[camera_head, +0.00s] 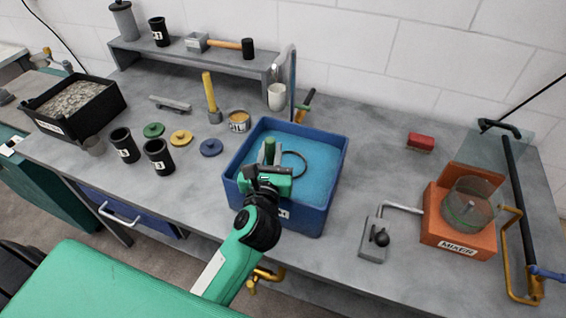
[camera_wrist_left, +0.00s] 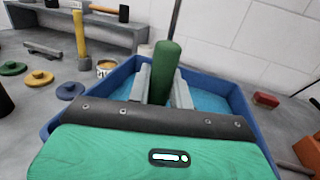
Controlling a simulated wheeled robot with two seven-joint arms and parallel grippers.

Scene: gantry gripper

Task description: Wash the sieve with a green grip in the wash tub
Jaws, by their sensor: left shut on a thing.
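The sieve shows as a green grip (camera_wrist_left: 165,70) between the fingers of my left gripper (camera_wrist_left: 157,88) in the left wrist view. In the head view my left gripper (camera_head: 268,160) is shut on this grip over the blue wash tub (camera_head: 318,215). A dark ring (camera_head: 294,165), likely the sieve's rim, shows at the water in the tub. The water is light blue, and my gripper hides part of the tub. How deep the sieve sits I cannot tell. My right gripper is not in view.
A tap (camera_head: 291,80) stands behind the tub. Black cups (camera_head: 159,157) and coloured lids (camera_head: 181,137) stand to the left, with a yellow-handled tool (camera_head: 210,95). An orange mixer (camera_head: 459,235) and a red block (camera_head: 420,141) are on the right. Bench between tub and mixer is mostly clear.

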